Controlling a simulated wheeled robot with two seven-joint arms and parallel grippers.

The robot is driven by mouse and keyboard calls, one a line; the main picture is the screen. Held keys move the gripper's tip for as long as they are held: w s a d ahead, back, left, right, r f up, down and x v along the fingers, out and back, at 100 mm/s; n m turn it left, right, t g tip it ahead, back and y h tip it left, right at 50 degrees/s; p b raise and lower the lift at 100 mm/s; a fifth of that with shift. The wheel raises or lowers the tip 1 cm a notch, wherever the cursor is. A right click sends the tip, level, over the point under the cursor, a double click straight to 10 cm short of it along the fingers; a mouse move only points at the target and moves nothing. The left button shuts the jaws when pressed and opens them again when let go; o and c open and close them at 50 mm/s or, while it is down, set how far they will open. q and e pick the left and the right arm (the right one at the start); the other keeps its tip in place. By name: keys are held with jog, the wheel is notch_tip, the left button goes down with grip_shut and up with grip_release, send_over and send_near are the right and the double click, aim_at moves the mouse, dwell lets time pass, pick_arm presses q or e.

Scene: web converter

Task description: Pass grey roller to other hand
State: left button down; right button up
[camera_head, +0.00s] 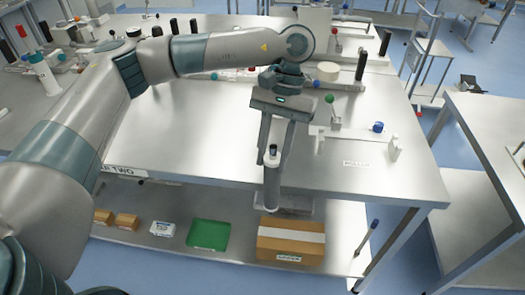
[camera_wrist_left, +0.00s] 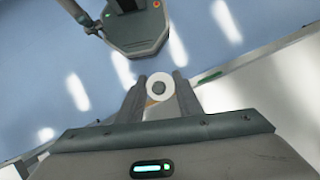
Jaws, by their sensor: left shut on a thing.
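The grey roller (camera_head: 272,185) is an upright cylinder with a dark pin at its top end. My left gripper (camera_head: 276,150) points down and is shut on its upper part, and the roller's lower part hangs below the fingers. In the head view the roller overlaps the front edge of the steel table (camera_head: 200,140). In the left wrist view the roller (camera_wrist_left: 159,88) shows end-on as a pale ring with a dark centre, between the two fingers of the left gripper (camera_wrist_left: 158,92). My right gripper is in neither view.
A white bracket stand (camera_head: 393,148) with a blue knob (camera_head: 377,127) stands on the table's right part. A cardboard box (camera_head: 290,240) and a green tray (camera_head: 208,234) lie on the lower shelf. The tabletop left of the gripper is mostly clear.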

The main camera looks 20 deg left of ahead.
pick_arm(q)
jog(key=w+d+r+m, duration=0.1)
jog(key=d, duration=0.6)
jog(key=w+d+r, duration=0.2)
jog(key=d, duration=0.4)
jog(key=shift+w+d+r+m+y, duration=0.2)
jog(key=shift+w+d+m+y, duration=0.1)
jog(key=shift+d+m, duration=0.1)
